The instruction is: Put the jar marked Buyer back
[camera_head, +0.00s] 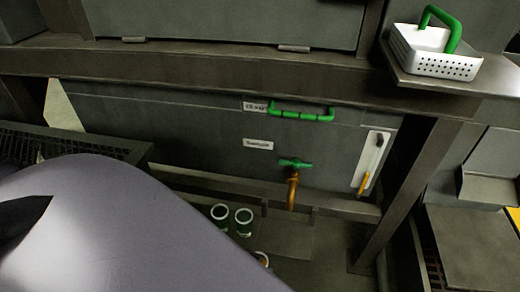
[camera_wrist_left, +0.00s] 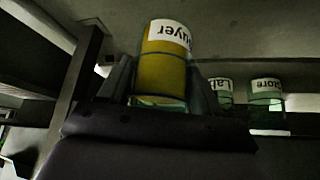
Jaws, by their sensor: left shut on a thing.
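The jar marked Buyer (camera_wrist_left: 163,62) is glass with yellow contents and a white label. It sits between the fingers of my left gripper (camera_wrist_left: 160,88), which is shut on it. In the head view my own arm hides the left gripper. A rim with something yellowish (camera_head: 262,258) shows just past the arm's edge; I cannot tell for sure that it is the Buyer jar. My right gripper is in neither view.
Two jars, a Lab-labelled one (camera_wrist_left: 221,92) and a Store-labelled one (camera_wrist_left: 266,95), stand beside the held jar. A white basket (camera_head: 432,55) stands on a ledge at upper right.

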